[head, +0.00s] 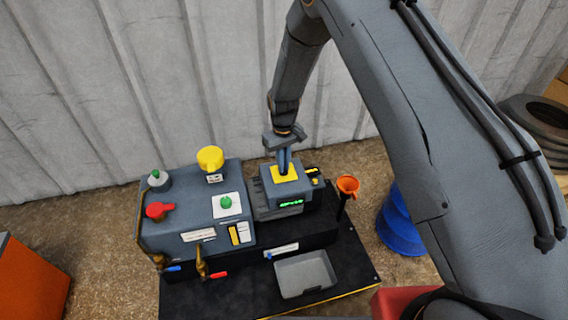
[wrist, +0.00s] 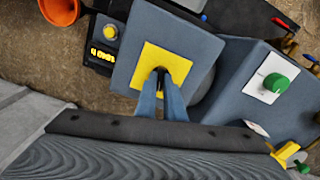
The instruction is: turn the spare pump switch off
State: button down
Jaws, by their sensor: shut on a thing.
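My gripper (head: 284,164) points down onto the yellow plate (head: 279,178) on top of the grey box to the right of the main panel. In the wrist view my gripper (wrist: 161,92) has its fingers close together around a small dark switch (wrist: 160,72) in the middle of the yellow plate (wrist: 178,62). The fingers hide most of this switch, so I cannot tell its position. Its label is not readable, so I cannot confirm that it is the spare pump switch.
The panel beside it carries a green knob (head: 226,202), a red handle (head: 158,210) and a yellow knob (head: 210,158). An orange funnel (head: 348,186) stands close on the right. A grey tray (head: 305,274) lies in front. A blue ribbed object (head: 402,222) stands farther right.

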jog(key=shift+n, duration=1.5)
jog(key=c, duration=1.9)
grip_release()
jog(key=shift+o, duration=0.2)
notch_tip(320, 180, up, 7)
jog(key=shift+r, duration=0.1)
jog(key=shift+r+p, duration=0.3)
jog(key=shift+r, duration=0.05)
